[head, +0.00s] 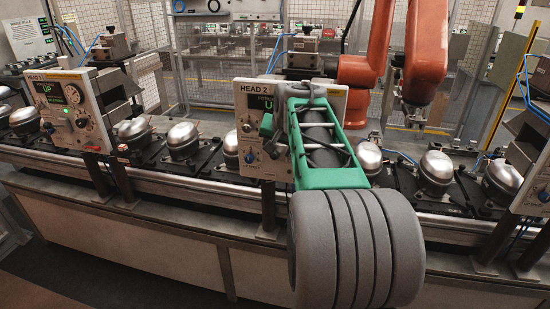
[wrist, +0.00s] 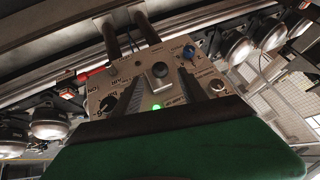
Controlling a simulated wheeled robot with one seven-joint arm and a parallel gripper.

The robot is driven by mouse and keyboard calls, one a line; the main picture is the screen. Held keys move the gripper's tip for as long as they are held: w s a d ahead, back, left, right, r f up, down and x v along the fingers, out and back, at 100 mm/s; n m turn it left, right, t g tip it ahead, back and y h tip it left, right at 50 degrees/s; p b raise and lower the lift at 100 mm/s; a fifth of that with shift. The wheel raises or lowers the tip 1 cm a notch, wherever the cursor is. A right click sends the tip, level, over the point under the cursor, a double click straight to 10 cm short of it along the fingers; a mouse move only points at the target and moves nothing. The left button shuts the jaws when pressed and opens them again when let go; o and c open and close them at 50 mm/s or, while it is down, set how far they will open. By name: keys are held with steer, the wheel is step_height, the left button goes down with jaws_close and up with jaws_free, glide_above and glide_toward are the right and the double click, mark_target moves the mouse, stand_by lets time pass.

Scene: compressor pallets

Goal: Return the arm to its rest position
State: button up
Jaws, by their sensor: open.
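My gripper (wrist: 162,77) is open in the wrist view, its two dark fingers spread in front of the HEAD 2 control panel with nothing between them. The panel (wrist: 205,60) fills the middle of that view, with knobs, a blue button and a lit green lamp. In the head view my green and grey arm reaches forward from the lower right and covers the right part of the HEAD 2 panel (head: 248,100), including part of its green "UP" display. My fingertips are mostly hidden there, so I cannot tell whether they touch the panel.
The HEAD 1 panel (head: 70,108) also reads "UP". Silver compressors (head: 183,141) stand on dark pallets along the conveyor (head: 210,182), on both sides of my arm. An orange robot arm (head: 425,50) stands behind the line. Floor shows at lower left.

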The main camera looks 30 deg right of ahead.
steer(key=shift+s+a+r, duration=0.1)
steer(key=shift+s+r, duration=0.25)
steer(key=shift+r, duration=0.15)
steer(key=s+a+f+n+g+y, duration=0.1)
steer(key=s+a+f+n+g, duration=0.15)
steer(key=s+f, duration=0.4)
steer(key=s+a+f+n+g+y, duration=0.1)
steer(key=s+a+f, duration=0.2)
steer(key=s+f, duration=0.35)
steer(key=s+a+f+n, duration=0.1)
steer(key=s+a+f, duration=0.25)
steer(key=a, duration=0.25)
steer(key=s+a+f+n, duration=0.2)
steer(key=s+a, duration=0.2)
steer(key=a, duration=0.2)
steer(key=w+a+r+n+t+b, duration=0.1)
steer(key=a+r+n, duration=0.2)
steer(key=a, duration=0.6)
steer(key=shift+r+y, duration=0.4)
steer(key=shift+r, duration=0.3)
